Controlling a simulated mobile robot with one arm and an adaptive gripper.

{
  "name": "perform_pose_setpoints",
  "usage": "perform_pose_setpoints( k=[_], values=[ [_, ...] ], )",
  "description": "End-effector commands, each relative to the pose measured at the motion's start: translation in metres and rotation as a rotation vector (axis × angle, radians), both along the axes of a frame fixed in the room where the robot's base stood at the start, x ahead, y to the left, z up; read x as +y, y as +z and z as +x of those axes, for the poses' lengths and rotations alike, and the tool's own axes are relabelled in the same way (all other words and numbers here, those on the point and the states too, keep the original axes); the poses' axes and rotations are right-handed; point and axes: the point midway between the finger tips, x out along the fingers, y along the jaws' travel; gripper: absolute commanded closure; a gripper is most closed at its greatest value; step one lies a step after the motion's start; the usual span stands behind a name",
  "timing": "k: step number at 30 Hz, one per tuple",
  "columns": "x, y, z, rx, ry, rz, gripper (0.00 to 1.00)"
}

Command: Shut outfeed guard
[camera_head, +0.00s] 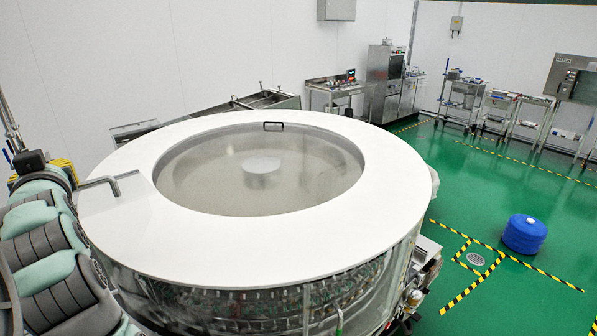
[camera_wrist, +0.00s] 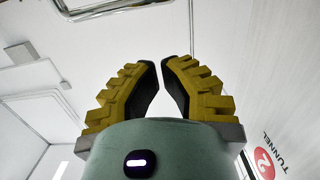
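A large round rotary washer (camera_head: 350,233) fills the middle of the head view. It has a white ring-shaped top, a round window (camera_head: 215,185) and clear side walls. A white panel section (camera_head: 130,212) with a bent grey handle (camera_head: 103,183) lies on the ring's left side. No label shows which part is the outfeed guard, and I cannot tell its position. My gripper (camera_wrist: 159,64) shows in the wrist view with two yellow toothed fingers and dark pads. A narrow gap shows between the tips, with nothing between them. The gripper points toward pale wall or ceiling, away from the washer.
A blue drum (camera_head: 524,234) stands on the green floor at right, near striped tape and a drain (camera_head: 475,259). Steel benches and carts (camera_head: 464,98) line the back. A "TUNNEL 2" sign (camera_wrist: 264,163) shows in the wrist view. My arm stands close to the washer's left side.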

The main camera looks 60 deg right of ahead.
Motion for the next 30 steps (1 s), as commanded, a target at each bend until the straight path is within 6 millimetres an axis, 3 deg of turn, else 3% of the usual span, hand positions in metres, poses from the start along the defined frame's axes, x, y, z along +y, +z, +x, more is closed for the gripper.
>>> perform_pose_setpoints(
  k=[6, 8, 27, 30],
  values=[
    [-0.002, -0.005, 0.011, -0.005, 0.003, -0.002, 1.0],
    [-0.003, 0.001, 0.019, 0.002, 0.004, 0.001, 1.0],
    [-0.02, -0.004, 0.079, 0.002, 0.005, 0.002, 1.0],
    [-0.02, -0.007, 0.079, 0.004, 0.004, 0.001, 1.0]
  ],
)
